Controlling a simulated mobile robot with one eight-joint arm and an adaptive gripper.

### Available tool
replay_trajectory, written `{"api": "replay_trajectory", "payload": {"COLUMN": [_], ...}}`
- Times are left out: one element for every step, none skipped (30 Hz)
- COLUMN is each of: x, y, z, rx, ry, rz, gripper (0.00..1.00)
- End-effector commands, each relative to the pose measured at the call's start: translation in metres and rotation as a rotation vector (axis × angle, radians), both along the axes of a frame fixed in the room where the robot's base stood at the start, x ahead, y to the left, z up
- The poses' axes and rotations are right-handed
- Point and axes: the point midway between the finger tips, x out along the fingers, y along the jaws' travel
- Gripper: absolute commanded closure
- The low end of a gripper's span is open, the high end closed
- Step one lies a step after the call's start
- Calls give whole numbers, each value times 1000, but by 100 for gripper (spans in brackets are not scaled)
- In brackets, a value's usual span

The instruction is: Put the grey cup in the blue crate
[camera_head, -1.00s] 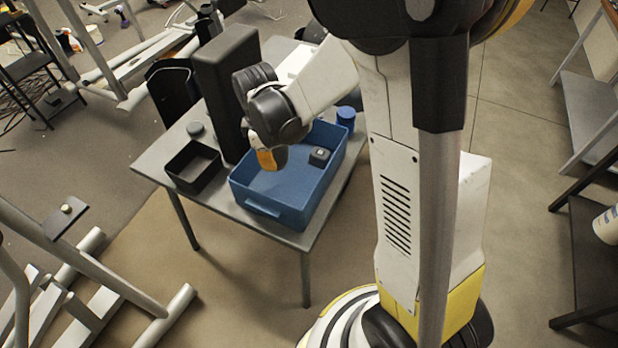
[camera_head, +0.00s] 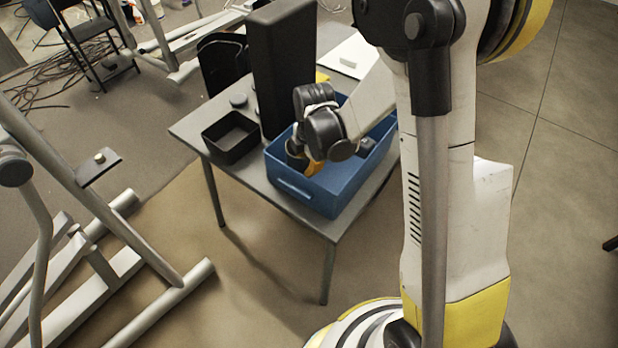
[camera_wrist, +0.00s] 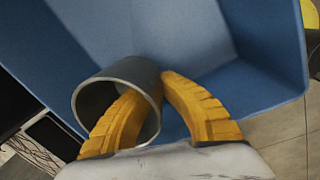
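The grey cup (camera_wrist: 82,103) is tilted in the wrist view, its open mouth facing the lower left. My gripper (camera_wrist: 155,85) has one yellow finger inside the cup and the other outside, pinching its wall. In the head view my gripper (camera_head: 314,167) reaches down inside the blue crate (camera_head: 302,189), near its front left part. The crate's blue walls and floor (camera_wrist: 195,35) surround the cup in the wrist view. I cannot tell whether the cup touches the crate floor. My wrist mostly hides the cup in the head view.
The crate stands on a grey table (camera_head: 206,128). A black open box (camera_head: 231,138) is left of it, with a tall black block (camera_head: 282,65) behind. A small dark object (camera_head: 367,145) sits in the crate's right part.

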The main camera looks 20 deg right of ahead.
Motion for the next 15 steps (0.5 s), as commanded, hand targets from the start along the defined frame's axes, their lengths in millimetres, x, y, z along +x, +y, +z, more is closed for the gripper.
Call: {"api": "replay_trajectory", "payload": {"x": [0,0,0,0,0,0,0,0,0,0,0,0,0,0,0], "y": [0,0,0,0,0,0,0,0,0,0,0,0,0,0,0], "z": [-11,-16,-22,-26,-28,-28,-27,-26,-26,-26,-26,-26,-27,-28,-29], "rx": [0,0,0,0,0,0,0,0,0,0,0,0,0,0,0], "ry": [0,0,0,0,0,0,0,0,0,0,0,0,0,0,0], "rz": [0,0,0,0,0,-1,-1,-1,-1,-1,-1,-1,-1,-1,-1], "gripper": [100,100,100,100,100,100,100,100,100,100,100,100,100,100,100]}}
